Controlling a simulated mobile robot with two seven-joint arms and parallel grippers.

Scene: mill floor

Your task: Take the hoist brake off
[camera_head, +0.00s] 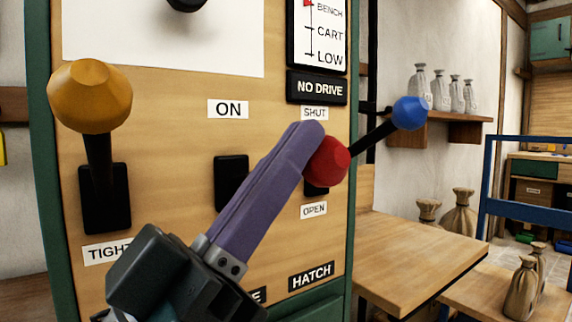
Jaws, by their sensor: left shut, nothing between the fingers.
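My left gripper (308,135) reaches up from the bottom across the wooden panel (170,150). Its purple fingers are shut with nothing between them, and the tips overlap the left edge of a red knob (328,160); I cannot tell whether they touch it. A black slot (230,178) under an "ON" label (228,109) is partly behind the fingers. Any lever in that slot is hidden, and the name label below it shows only a final "E" (259,296). The red knob stands before a slot marked "SHUT", "OPEN" and "HATCH" (312,276). My right gripper is not in view.
A yellow-knobbed lever (90,95) stands up at the panel's left. A blue-knobbed lever (410,113) juts out past the right side. A "NO DRIVE" sign (318,87) is above the hatch slot. A wooden table (415,255) and sacks (522,290) are at the right.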

